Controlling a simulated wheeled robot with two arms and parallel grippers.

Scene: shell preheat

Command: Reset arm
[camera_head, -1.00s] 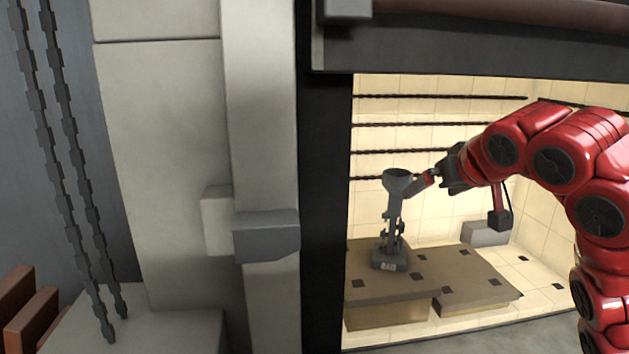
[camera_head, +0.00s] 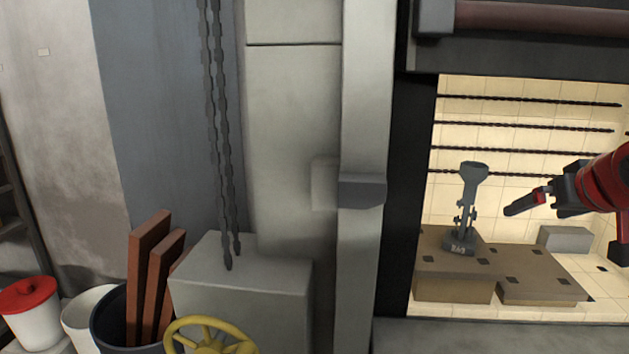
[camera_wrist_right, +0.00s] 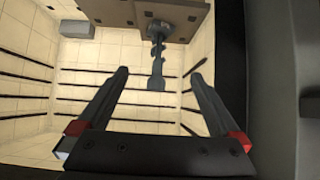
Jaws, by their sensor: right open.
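My right gripper (camera_head: 516,207) reaches in from the right inside the lit chamber. It is open and empty, to the right of a grey metal piece (camera_head: 466,210) and apart from it. The piece stands upright on a brown slab (camera_head: 440,268), with a cup-shaped top, a thin stem and a marked block base. In the right wrist view, my gripper's two fingers (camera_wrist_right: 160,74) are spread, and the grey piece (camera_wrist_right: 157,55) appears upside down beyond them. My left gripper is not in view.
The chamber's dark frame (camera_head: 400,190) and a grey pillar (camera_head: 366,100) stand left of the opening. A grey block (camera_head: 566,238) lies at the chamber's back. Chains (camera_head: 222,130), a yellow wheel (camera_head: 208,341) and a red-lidded bucket (camera_head: 33,325) are at left.

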